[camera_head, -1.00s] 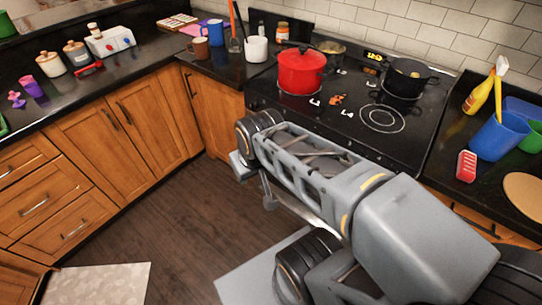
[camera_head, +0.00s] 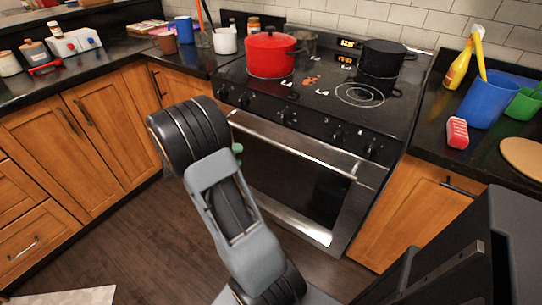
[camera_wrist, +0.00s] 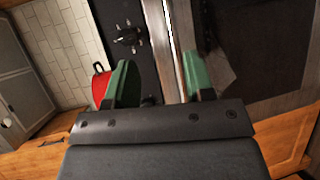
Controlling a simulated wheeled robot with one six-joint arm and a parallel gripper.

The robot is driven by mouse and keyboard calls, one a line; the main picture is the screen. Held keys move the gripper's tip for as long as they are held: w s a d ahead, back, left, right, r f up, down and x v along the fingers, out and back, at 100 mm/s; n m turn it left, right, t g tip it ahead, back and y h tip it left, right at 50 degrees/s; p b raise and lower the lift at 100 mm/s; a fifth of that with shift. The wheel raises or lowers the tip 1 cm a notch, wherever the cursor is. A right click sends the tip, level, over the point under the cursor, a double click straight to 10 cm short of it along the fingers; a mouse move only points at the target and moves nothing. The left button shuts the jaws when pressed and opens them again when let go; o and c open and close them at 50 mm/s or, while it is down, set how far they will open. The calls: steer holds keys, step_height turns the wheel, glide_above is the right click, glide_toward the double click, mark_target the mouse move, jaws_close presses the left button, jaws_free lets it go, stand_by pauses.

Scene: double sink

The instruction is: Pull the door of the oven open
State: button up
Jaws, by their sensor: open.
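The oven (camera_head: 318,112) stands under the black cooktop, with its door (camera_head: 285,178) shut. A silver bar handle (camera_head: 300,148) runs across the top of the door. In the head view my wrist hides the handle's left end, and one green fingertip shows beside it. In the wrist view my gripper (camera_wrist: 160,80) is open, its two green fingers apart. The handle (camera_wrist: 158,42) appears between the fingers there; I cannot tell whether either touches it. The dark door (camera_wrist: 265,50) lies to the right of the handle.
A red pot (camera_head: 270,54) and a black pot (camera_head: 382,58) stand on the cooktop. Knobs (camera_head: 285,116) line the oven front above the handle. Wooden cabinets (camera_head: 95,125) stand at the left. The dark floor (camera_head: 150,235) before the oven is clear.

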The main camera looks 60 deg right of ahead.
mark_target(271, 141)
steer(key=w+d+f+h+b, duration=0.35)
steer(key=d+f+h, duration=0.2)
steer(key=f, duration=0.25)
steer(key=shift+y, duration=0.25)
steer(key=x, duration=1.3)
steer(key=shift+s+d, duration=0.15)
steer(key=shift+d, duration=0.15)
steer(key=shift+c, duration=0.4)
jaws_close()
